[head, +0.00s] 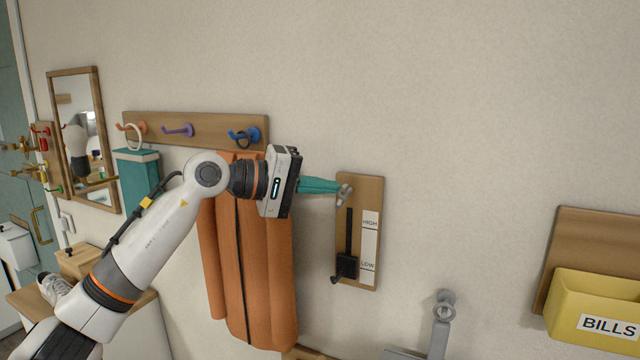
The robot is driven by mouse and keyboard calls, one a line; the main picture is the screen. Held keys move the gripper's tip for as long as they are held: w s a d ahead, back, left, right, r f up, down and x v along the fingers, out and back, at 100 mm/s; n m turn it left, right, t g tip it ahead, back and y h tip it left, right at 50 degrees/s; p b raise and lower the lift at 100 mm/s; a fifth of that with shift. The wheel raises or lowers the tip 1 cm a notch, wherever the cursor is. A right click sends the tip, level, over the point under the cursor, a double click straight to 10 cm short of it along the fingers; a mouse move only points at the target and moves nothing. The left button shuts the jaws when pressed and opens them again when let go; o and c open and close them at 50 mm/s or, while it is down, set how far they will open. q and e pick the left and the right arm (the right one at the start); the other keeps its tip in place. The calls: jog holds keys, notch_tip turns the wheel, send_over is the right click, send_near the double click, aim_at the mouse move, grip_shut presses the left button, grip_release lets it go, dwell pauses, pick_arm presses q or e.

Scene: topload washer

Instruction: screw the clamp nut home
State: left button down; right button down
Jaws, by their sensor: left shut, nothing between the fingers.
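I cannot make out a clamp nut for certain. My left gripper (345,194), with teal fingers and grey tips, is shut and empty. Its tips are in front of the upper part of a wooden wall board (372,192); I cannot tell whether they touch it. The board has a dark vertical slot and a white strip marked HIGH and LOW. A black block (347,266) with a small dark lever sits at the slot's lower end, by LOW, below my fingers. My right gripper is not in view.
An orange garment (262,285) hangs from a peg rail (215,119) behind my left arm. A grey upright fixture (439,335) with a round top stands at the lower right. A yellow BILLS bin (570,299) is at far right. The wall above is bare.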

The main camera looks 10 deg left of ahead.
aim_at(346, 186)
pick_arm(q)
jog(key=shift+r, duration=0.15)
jog(key=shift+s+d+r+m+y+p, duration=0.1)
jog(key=shift+d+r+m+y+p, duration=0.1)
jog(key=shift+m+y, duration=0.3)
jog(key=shift+d+r+m+y+p, duration=0.1)
jog(key=shift+m+y+p, duration=0.1)
jog(key=shift+m+y, duration=0.3)
jog(key=m+y, duration=0.1)
jog(key=y, duration=0.1)
jog(key=d+m+y+p, duration=0.1)
jog(key=y, duration=0.1)
jog(key=d+m+y+p, duration=0.1)
jog(key=y, duration=0.1)
jog(key=shift+s+d+r+g, duration=0.2)
jog(key=shift+s+r+g, duration=0.1)
jog(key=shift+r, duration=0.1)
jog(key=shift+d+f+m+y, duration=0.1)
jog(key=shift+d+m+y, duration=0.1)
jog(key=shift+m+y, duration=0.25)
jog(key=shift+d+f, duration=0.1)
jog(key=shift+d, duration=0.35)
dwell(0.4)
dwell(0.5)
